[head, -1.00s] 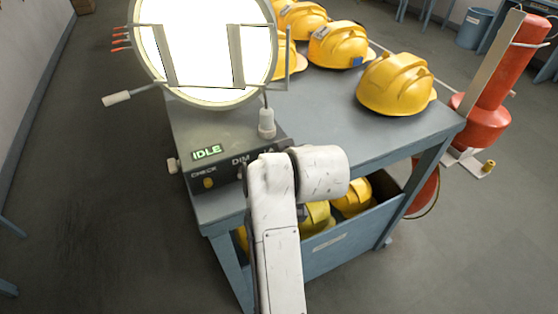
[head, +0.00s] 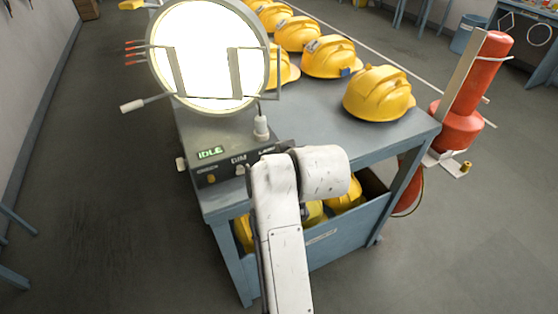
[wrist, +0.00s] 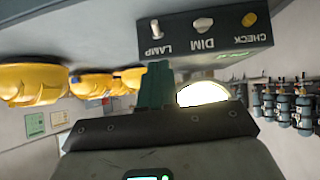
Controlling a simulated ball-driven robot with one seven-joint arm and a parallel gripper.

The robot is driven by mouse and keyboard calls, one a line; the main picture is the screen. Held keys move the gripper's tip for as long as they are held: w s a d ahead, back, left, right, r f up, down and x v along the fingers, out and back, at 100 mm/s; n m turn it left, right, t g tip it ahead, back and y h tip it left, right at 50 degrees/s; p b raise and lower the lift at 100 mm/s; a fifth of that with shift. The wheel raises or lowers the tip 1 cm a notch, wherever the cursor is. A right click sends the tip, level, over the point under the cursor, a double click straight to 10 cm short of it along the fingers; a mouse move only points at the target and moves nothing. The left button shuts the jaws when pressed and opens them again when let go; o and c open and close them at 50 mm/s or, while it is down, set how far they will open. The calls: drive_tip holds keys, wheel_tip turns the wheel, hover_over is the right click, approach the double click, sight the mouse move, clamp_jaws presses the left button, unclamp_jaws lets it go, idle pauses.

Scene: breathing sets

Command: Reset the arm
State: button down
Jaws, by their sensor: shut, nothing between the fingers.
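My white arm (head: 280,220) reaches up from the bottom of the head view, bent at a white joint in front of the table's near edge. My gripper (wrist: 155,84) shows in the wrist view with its green-grey fingers together and nothing between them; in the head view it is hidden behind the arm. In the wrist view, a control box (wrist: 205,40) with LAMP, DIM and CHECK controls appears upside down beyond the fingers. In the head view, the same box (head: 222,172) reads IDLE.
A bright round lamp (head: 208,55) stands over the box. Several yellow helmets (head: 378,93) sit on the blue-grey table (head: 330,120), others in the bin (head: 322,240) below. A red cylinder (head: 462,125) stands right of the table.

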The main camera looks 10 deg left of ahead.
drive_tip(key=shift+s+d+r, duration=0.1)
drive_tip(key=shift+s+r, duration=0.05)
drive_tip(key=shift+s, duration=0.05)
idle(0.3)
drive_tip(key=s+d+f+m+g+h, duration=0.1)
drive_tip(key=s+d+f+h, duration=0.1)
drive_tip(key=s+d+f, duration=0.5)
drive_tip(key=s+d+f+m+g+h, duration=0.1)
drive_tip(key=s+d+f, duration=0.15)
drive_tip(key=d, duration=0.85)
drive_tip(key=s+d+f+m+g+h, duration=0.1)
drive_tip(key=s+d+f+m+h, duration=0.1)
drive_tip(key=s+d+f, duration=0.5)
drive_tip(key=s+d+f+m+g, duration=0.1)
drive_tip(key=s+d, duration=0.3)
drive_tip(key=s, duration=0.6)
drive_tip(key=s+d+f+m+g, duration=0.2)
drive_tip(key=s+d+f+g, duration=0.1)
drive_tip(key=s, duration=0.7)
drive_tip(key=d+f, duration=0.1)
drive_tip(key=d, duration=0.1)
drive_tip(key=shift+s+d+g, duration=0.3)
drive_tip(key=shift+s+g, duration=0.1)
